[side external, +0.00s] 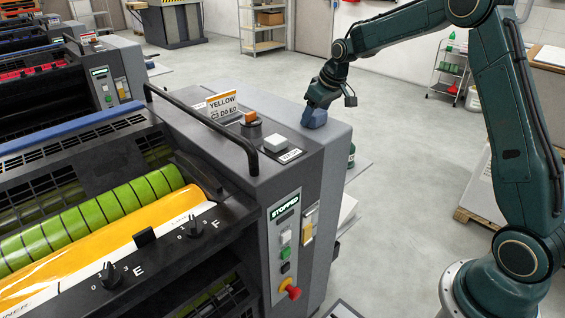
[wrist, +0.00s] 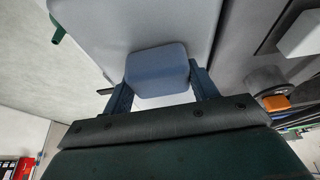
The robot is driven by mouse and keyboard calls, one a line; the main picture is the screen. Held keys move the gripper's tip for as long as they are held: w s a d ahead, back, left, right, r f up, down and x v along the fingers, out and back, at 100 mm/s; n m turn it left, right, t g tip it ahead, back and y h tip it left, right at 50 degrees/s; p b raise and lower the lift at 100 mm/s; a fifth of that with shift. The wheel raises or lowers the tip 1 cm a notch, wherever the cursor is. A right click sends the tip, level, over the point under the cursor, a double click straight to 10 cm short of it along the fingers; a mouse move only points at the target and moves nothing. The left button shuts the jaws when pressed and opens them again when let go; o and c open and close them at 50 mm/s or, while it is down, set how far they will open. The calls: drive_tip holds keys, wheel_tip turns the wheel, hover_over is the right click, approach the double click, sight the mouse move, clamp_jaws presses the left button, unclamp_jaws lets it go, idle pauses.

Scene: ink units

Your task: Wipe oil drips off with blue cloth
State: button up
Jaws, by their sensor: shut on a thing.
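A folded blue cloth (side external: 315,118) is at the far right corner of the grey press cabinet top (side external: 340,131) in the side external view. My gripper (side external: 312,106) is over it, pointing down, and is shut on the cloth. In the wrist view the blue cloth (wrist: 158,72) sits between the two fingers of my gripper (wrist: 160,88), with the grey cabinet top below it. I cannot tell whether the cloth touches the surface. I cannot make out any oil drips; some of the top under the cloth is hidden.
A black handrail (side external: 200,118) rises at left. A green roller (side external: 100,212) and control panel (side external: 286,247) are nearer.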

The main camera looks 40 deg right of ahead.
sight(300, 127)
drive_tip(key=a, duration=0.4)
drive_tip(key=shift+a, duration=0.2)
wheel_tip(300, 127, up, 8)
idle(0.5)
drive_tip(key=shift+d, duration=0.1)
idle(0.4)
